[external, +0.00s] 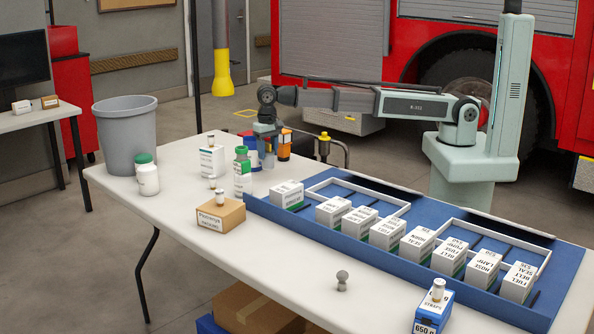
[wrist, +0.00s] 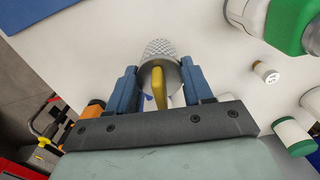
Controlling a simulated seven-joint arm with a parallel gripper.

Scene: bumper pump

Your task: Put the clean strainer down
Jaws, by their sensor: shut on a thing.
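In the wrist view the strainer (wrist: 159,48) is a grey mesh cylinder with a yellow part standing up at its near side. My gripper (wrist: 160,78) is shut on it, one blue finger on each side. White tabletop shows beyond it; I cannot tell whether the strainer touches the table. In the external view my gripper (external: 268,138) points down over the far edge area of the table, among bottles and cans. The strainer is mostly hidden there.
A green-capped bottle (external: 242,172), a white box (external: 211,160) and an orange container (external: 284,145) stand close by. The blue tray (external: 300,221) with several white boxes fills the right. A cardboard block (external: 221,215) is nearer.

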